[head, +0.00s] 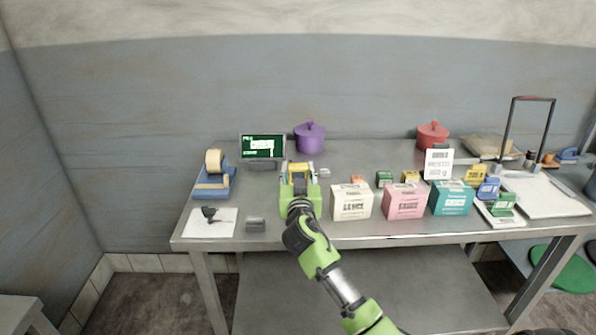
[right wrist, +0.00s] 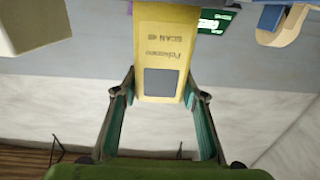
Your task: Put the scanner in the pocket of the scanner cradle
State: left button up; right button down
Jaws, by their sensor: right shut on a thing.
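The scanner is a yellow block with printed lettering and a dark square window, seen in the right wrist view (right wrist: 162,50). It also shows in the head view (head: 298,168). My right gripper (head: 299,180) is shut on it, with one finger on each side in the right wrist view (right wrist: 160,92). The gripper is over the table, in front of the screen and left of the boxes. A small grey block (head: 256,224) near the front edge may be the scanner cradle; its pocket cannot be made out. My left gripper is not in view.
A tape dispenser (head: 214,183), a white sheet with a dark tool (head: 209,213) and a green-lit screen (head: 262,147) stand at the left. Cream (head: 351,202), pink (head: 404,201) and teal (head: 452,198) boxes line the front. Bare table shows around the grey block.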

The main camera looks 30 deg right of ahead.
jog(key=c, duration=1.3)
grip_release()
jog(key=shift+o, duration=0.2)
jog(key=shift+r+p, duration=0.2)
jog(key=shift+p, duration=0.15)
jog(key=b+v, duration=0.2)
jog(key=v, duration=1)
jog(key=shift+f, duration=0.1)
